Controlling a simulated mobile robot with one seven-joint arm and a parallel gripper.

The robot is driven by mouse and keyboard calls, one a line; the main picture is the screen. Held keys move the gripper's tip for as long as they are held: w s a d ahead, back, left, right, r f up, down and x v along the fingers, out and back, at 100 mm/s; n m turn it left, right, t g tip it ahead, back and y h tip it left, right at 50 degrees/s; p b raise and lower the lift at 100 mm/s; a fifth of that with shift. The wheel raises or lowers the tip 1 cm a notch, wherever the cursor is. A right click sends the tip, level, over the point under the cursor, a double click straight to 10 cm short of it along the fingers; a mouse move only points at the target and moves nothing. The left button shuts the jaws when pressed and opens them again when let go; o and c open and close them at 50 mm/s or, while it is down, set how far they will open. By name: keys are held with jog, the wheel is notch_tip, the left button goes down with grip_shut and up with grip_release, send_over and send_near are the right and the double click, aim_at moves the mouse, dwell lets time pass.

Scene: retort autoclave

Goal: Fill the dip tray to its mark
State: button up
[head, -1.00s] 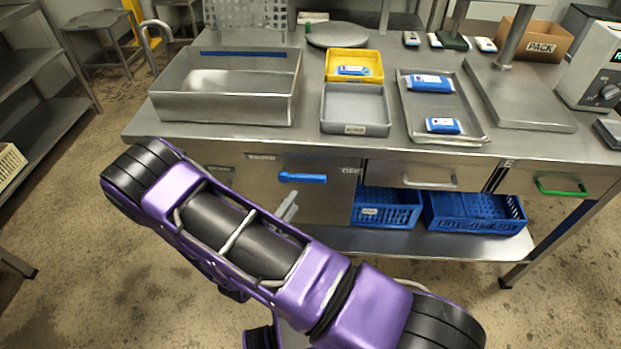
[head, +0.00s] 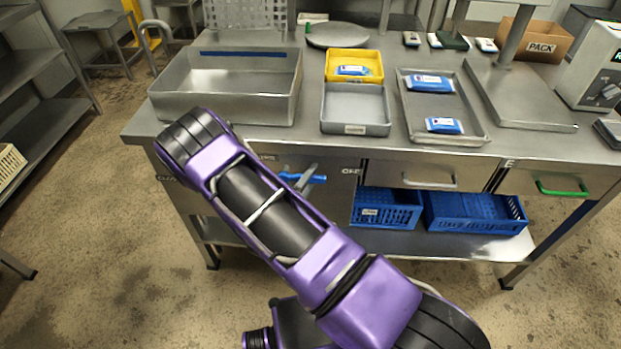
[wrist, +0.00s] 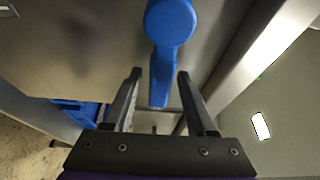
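The dip tray (head: 225,108) is the large steel basin at the left of the bench, with a blue line (head: 240,53) high on its back wall. I see no water surface at that line. A curved steel spout (head: 155,35) stands at its back left corner. The blue lever (head: 305,178) is on the bench's front panel, beside partly hidden lettering. My gripper (head: 306,180) is at this lever. In the wrist view, the lever's round hub (wrist: 170,20) is above and its arm points down between my open fingers (wrist: 159,76), with gaps visible on both sides.
Right of the dip tray stand a yellow bin (head: 354,62), a grey bin (head: 355,112) and a steel tray (head: 470,128) with blue-and-white packs. Drawers with a grey handle (head: 430,182) and a green handle (head: 562,188) are right of the lever. Blue crates (head: 385,212) sit below.

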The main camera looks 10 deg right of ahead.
grip_shut()
dwell(1.2)
